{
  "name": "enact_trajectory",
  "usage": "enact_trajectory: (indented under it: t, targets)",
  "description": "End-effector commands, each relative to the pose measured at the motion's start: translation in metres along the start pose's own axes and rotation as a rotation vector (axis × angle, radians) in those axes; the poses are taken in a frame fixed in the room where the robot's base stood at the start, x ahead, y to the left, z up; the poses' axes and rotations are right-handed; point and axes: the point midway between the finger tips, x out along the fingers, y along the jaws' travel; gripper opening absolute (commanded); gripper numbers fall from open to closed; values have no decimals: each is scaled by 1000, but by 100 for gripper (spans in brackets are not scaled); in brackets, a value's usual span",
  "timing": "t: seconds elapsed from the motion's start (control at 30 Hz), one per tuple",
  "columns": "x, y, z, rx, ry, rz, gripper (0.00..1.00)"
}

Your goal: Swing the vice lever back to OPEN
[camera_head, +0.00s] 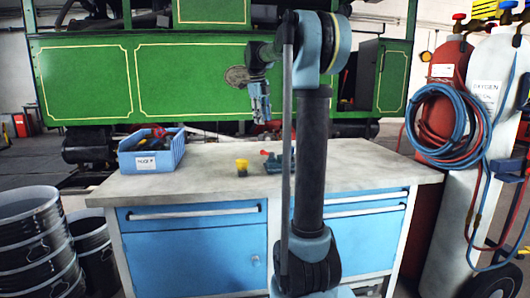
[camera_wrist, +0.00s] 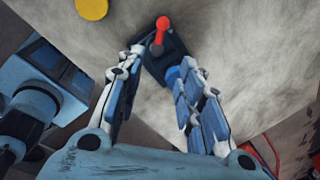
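The vice (camera_head: 273,163) is a small dark teal-grey body on the bench top, partly hidden behind my arm in the head view. In the wrist view the vice (camera_wrist: 160,68) lies between and beyond my fingertips, with a blue round part near the right finger. Its lever (camera_wrist: 162,30) ends in a red knob and points toward the top of the wrist picture. The red lever is only small in the head view (camera_head: 265,153). My gripper (camera_head: 261,108) points down above the bench. In the wrist view my gripper (camera_wrist: 163,62) is open, fingers apart; contact cannot be told.
A yellow cup-like object (camera_head: 242,165) stands left of the vice. A blue bin (camera_head: 150,158) with tools is at the bench's left. Gas cylinders with hoses (camera_head: 490,90) stand right of the bench (camera_head: 380,170), black drums (camera_head: 38,245) left. The bench front is clear.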

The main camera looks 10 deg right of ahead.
Motion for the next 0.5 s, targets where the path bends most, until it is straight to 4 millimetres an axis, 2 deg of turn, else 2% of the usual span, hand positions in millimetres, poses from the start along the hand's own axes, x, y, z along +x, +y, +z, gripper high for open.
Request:
enact_trajectory:
  t: [0.5]
  targets:
    - [90, 0, -1, -1, 0, 0, 34]
